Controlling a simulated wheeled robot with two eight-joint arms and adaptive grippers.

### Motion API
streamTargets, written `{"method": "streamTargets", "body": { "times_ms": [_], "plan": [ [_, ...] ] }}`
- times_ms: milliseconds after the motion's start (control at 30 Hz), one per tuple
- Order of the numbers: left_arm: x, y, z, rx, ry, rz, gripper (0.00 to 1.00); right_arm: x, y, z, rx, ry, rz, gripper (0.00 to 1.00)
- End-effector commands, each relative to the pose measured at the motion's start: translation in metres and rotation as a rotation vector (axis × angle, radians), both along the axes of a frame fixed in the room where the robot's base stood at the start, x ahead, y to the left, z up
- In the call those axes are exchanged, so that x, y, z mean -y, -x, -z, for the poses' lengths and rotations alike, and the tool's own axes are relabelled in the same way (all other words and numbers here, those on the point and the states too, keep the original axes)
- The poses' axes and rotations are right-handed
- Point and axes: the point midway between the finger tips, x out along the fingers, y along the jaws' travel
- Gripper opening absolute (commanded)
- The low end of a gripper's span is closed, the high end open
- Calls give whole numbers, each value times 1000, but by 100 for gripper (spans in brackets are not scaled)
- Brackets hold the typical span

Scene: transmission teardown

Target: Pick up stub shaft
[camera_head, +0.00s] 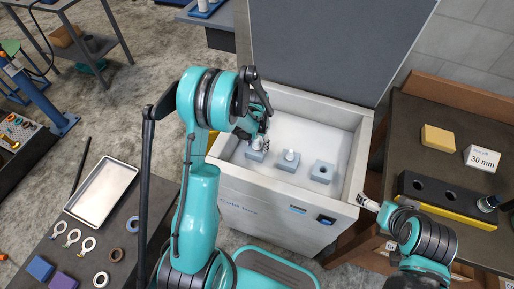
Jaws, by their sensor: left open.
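A white-walled bin (350,150) stands in the middle. In it, several grey blocks sit in a row. The left block holds an upright pale stub (257,143), partly hidden by my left gripper. The middle block holds a second pale stub (290,155), and the right block (322,171) shows an empty dark hole. I cannot tell which stub is the stub shaft. My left gripper (264,136) is open, just over the left block; contact cannot be told. My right gripper (368,203) is near the bin's front right corner; its jaws are too small to read.
A right table holds a black block (440,193) with holes, a yellow block (437,140) and a "30 mm" sign (481,158). The left table has a metal tray (103,190), rings and rods. The bin's raised lid (315,50) stands behind.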

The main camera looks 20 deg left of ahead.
Motion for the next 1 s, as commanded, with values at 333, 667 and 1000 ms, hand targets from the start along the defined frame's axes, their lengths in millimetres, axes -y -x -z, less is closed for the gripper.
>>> {"method": "streamTargets", "body": {
  "times_ms": [333, 667, 1000],
  "plan": [
    [0, 0, -1, 0, 0, 0, 0, 0, 0, -1, 0, 0, 0, 100],
    [0, 0, -11, 0, 0, 0, 0, 0, 0, -5, 0, 0, 0, 100],
    [0, 0, -78, 0, 0, 0, 0, 0, 0, -32, 0, 0, 0, 100]
  ]
}}
